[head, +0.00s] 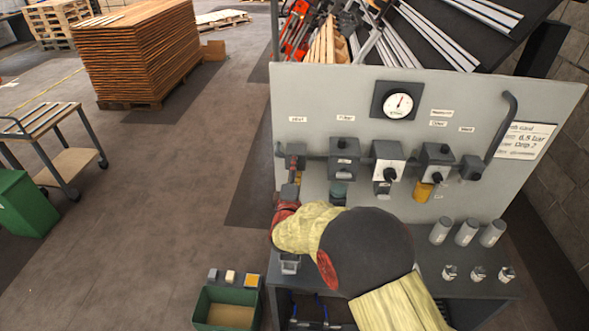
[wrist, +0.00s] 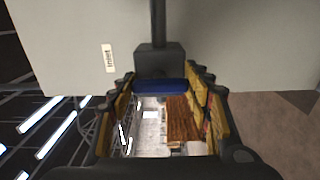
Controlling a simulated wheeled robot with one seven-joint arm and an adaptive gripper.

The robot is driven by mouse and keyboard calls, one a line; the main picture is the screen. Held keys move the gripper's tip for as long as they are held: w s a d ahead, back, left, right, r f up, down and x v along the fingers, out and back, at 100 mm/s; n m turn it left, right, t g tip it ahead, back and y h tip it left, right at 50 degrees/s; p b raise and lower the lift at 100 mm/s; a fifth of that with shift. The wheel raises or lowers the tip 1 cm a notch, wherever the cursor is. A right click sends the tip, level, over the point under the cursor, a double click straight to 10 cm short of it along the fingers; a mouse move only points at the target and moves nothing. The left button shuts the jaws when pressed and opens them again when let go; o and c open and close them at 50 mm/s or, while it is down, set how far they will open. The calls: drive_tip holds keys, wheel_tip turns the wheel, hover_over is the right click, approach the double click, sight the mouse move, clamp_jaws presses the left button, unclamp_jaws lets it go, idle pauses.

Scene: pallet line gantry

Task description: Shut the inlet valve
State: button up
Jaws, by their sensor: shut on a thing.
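The inlet valve (head: 296,150) is the leftmost fitting on the grey panel, under a small white label. In the wrist view its dark body (wrist: 158,61) stands just beyond the fingers, with the label "Inlet" to its left. A blue handle (wrist: 160,86) lies crosswise between the yellow-padded fingers. My gripper (wrist: 161,80) is shut on this handle, with a finger at each end. In the head view my gripper (head: 290,190) is just below the valve, and the handle is mostly hidden there.
The panel (head: 550,100) also carries a round gauge (head: 396,101) and several other fittings to the right. Grey cylinders (head: 466,232) stand on the bench at right. A green bin (head: 210,300) is at lower left. The floor at left is mostly open.

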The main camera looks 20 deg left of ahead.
drive_tip(key=o, duration=1.2)
drive_tip(key=shift+c, duration=0.2)
drive_tip(key=v, duration=1.2)
drive_tip(key=shift+a+f, duration=0.1)
